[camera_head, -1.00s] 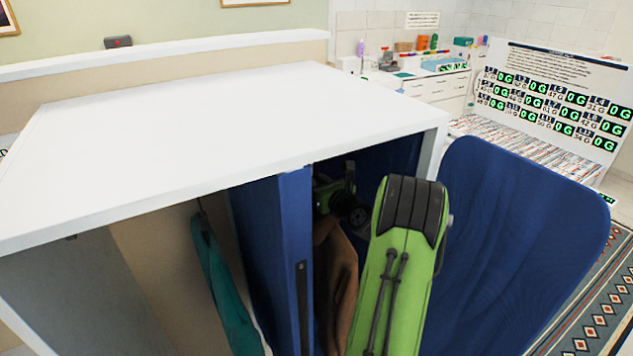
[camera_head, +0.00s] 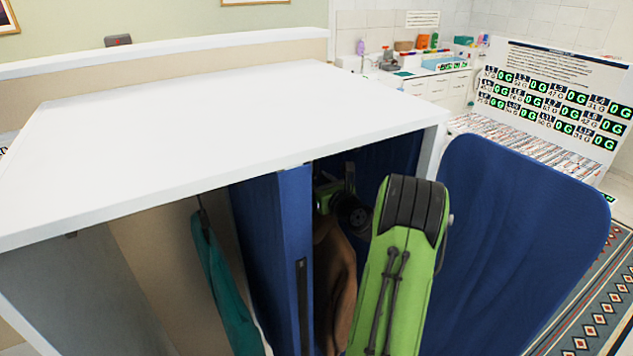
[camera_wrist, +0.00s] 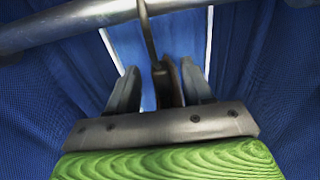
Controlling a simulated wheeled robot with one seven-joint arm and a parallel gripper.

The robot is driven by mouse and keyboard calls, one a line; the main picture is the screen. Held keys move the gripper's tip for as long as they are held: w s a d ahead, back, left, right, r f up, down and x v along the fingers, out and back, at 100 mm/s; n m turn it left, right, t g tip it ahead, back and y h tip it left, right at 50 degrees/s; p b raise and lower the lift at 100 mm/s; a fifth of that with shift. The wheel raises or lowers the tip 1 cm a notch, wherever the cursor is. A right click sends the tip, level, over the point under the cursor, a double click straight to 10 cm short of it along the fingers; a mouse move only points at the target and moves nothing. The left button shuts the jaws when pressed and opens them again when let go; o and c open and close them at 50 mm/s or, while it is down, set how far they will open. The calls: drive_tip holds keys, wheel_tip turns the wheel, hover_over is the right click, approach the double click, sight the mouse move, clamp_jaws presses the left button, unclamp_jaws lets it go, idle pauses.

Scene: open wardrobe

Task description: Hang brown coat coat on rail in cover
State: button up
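The brown coat (camera_head: 340,285) hangs inside the blue cover (camera_head: 280,250), partly hidden by my green arm. My gripper (camera_wrist: 160,75) is inside the cover, just below the metal rail (camera_wrist: 75,25). In the wrist view its two fingers stand apart on either side of the dark hanger neck (camera_wrist: 162,82), with a gap visible at the left finger. The thin hanger hook (camera_wrist: 147,35) rises from there across the front of the rail. Whether the hook bears on the rail cannot be told. In the head view the fingers are hidden behind the wrist.
The white wardrobe top (camera_head: 230,125) overhangs the cover. A teal garment (camera_head: 225,285) hangs to the left, outside the cover. The open blue cover flap (camera_head: 520,240) stands to the right of my arm. A price board (camera_head: 560,95) is farther back.

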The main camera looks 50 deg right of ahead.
drive_tip(key=shift+f, duration=0.1)
drive_tip(key=shift+s, duration=0.4)
drive_tip(key=b+v, duration=0.3)
drive_tip(key=v, duration=1.2)
drive_tip(key=shift+b, duration=0.4)
